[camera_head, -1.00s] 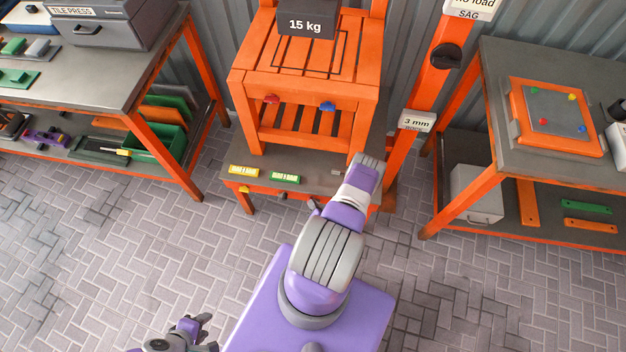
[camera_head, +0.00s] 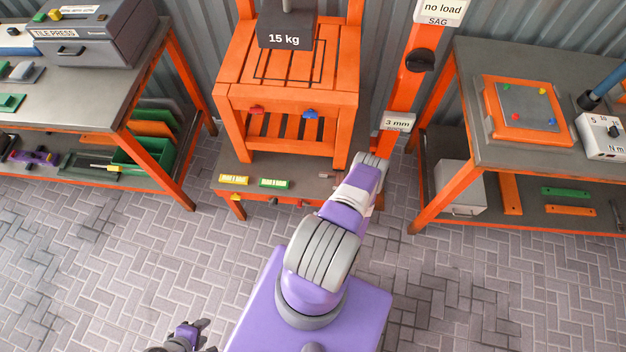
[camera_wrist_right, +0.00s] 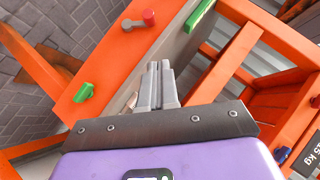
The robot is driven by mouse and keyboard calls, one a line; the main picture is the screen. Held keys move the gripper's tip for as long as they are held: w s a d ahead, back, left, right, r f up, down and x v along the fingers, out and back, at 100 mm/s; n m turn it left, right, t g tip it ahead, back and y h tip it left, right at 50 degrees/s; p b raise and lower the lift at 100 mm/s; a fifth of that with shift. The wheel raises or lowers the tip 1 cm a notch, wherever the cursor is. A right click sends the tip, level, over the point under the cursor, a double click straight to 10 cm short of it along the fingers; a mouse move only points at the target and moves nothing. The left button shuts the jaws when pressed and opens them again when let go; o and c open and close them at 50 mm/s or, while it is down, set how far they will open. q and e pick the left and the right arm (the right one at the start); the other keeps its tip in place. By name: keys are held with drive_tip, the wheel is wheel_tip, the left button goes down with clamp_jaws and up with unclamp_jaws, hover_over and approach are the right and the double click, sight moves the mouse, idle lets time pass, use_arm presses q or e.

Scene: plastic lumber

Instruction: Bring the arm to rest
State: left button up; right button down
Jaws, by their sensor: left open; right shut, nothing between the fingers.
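My right arm (camera_head: 322,249) rises from my purple base in the head view and reaches toward the low grey bench (camera_head: 215,183) under the orange stand (camera_head: 290,97). Its gripper is mostly hidden by the arm there. In the right wrist view, my right gripper (camera_wrist_right: 160,85) is shut and empty, its fingertips close to the bench's orange front edge (camera_wrist_right: 105,58). Contact cannot be told. My left gripper (camera_head: 203,335) is open and empty at the bottom left of the head view, over the paved floor, partly cut off by the frame.
Yellow (camera_head: 234,180) and green (camera_head: 274,184) pieces lie on the bench. A red knob (camera_wrist_right: 148,18) sticks out from its front. Workbenches stand left (camera_head: 100,95) and right (camera_head: 462,140). Floor between is clear.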

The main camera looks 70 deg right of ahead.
drive_tip(key=shift+v, duration=0.9)
drive_tip(key=w+a+r+n+g+y, duration=0.1)
drive_tip(key=w+a+r+n+y, duration=0.1)
drive_tip(key=w+a+n+y, duration=0.45)
drive_tip(key=w+a+r+n+g+y, duration=0.1)
drive_tip(key=w+a+r, duration=0.15)
drive_tip(key=w, duration=0.75)
drive_tip(key=s+a+r+n+g+y, duration=0.1)
drive_tip(key=a+r+n+g+y, duration=0.1)
drive_tip(key=a+r, duration=0.4)
drive_tip(key=s+a+r+n+g+y, duration=0.1)
drive_tip(key=a+r+n+g, duration=0.4)
drive_tip(key=a, duration=0.8)
drive_tip(key=shift+a+r+n+y, duration=0.35)
drive_tip(key=shift+r+n+y, duration=0.1)
drive_tip(key=shift+r+n, duration=0.15)
drive_tip(key=shift+d, duration=0.1)
